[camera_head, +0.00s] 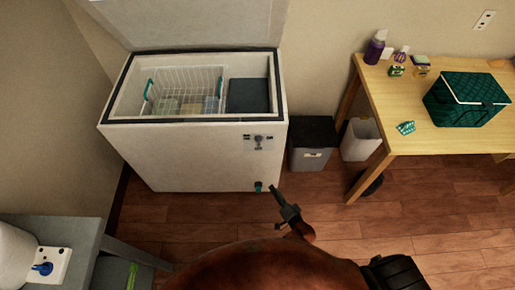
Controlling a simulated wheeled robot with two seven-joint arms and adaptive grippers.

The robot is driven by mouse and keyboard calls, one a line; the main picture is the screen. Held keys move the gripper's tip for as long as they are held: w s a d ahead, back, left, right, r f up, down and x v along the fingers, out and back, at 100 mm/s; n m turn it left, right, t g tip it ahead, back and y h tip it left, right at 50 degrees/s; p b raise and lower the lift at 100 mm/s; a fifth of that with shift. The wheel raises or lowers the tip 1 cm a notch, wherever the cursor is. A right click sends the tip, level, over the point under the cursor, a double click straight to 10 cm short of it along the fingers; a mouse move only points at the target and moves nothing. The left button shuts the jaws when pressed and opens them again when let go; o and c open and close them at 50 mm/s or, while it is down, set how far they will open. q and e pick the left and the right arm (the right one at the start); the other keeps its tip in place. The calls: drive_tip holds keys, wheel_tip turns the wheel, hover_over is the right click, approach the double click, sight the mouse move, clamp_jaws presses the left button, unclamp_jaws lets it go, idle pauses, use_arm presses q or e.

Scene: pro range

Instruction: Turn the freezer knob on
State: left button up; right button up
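The white chest freezer (193,160) stands against the back wall with its lid (190,22) raised. A wire basket (188,82) with several pale containers sits inside, beside a dark block (248,95). The control panel with a small dark knob (258,139) is on the right of the freezer's front; the knob's setting is too small to read. My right gripper (281,203) is in front of and below the panel, near the freezer's lower right corner, apart from the knob. Its fingers are too small to judge. My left gripper is out of view.
A small dark green part (258,186) shows low at the freezer's front. A grey bin (312,158) and a white bin (360,140) stand right of it. A grey table (75,233) is lower left.

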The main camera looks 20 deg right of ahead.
sight(259, 143)
drive_tip(key=w+a+r+m+t+h+b, duration=0.1)
drive_tip(key=w+r+m+t+h+b, duration=0.1)
drive_tip(key=r+m+b, duration=0.4)
drive_tip(key=w+a+r+m+t+h+b, duration=0.2)
drive_tip(key=w+r+m+h+b, duration=0.2)
drive_tip(key=m, duration=0.9)
drive_tip(key=w+a+r+m+t+h+b, duration=0.2)
drive_tip(key=w+r+m+b, duration=0.3)
drive_tip(key=r+m+b, duration=0.3)
drive_tip(key=shift+w+r+m+t+h, duration=0.1)
drive_tip(key=shift+r+m+t+h, duration=0.35)
drive_tip(key=shift+m, duration=0.25)
drive_tip(key=shift+b+x, duration=0.45)
drive_tip(key=shift+x, duration=2.3)
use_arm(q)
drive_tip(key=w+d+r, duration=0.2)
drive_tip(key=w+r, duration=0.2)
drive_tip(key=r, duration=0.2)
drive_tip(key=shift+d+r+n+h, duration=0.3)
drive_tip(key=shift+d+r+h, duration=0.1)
use_arm(e)
drive_tip(key=shift+c, duration=0.3)
drive_tip(key=shift+f, duration=0.1)
clamp_jaws()
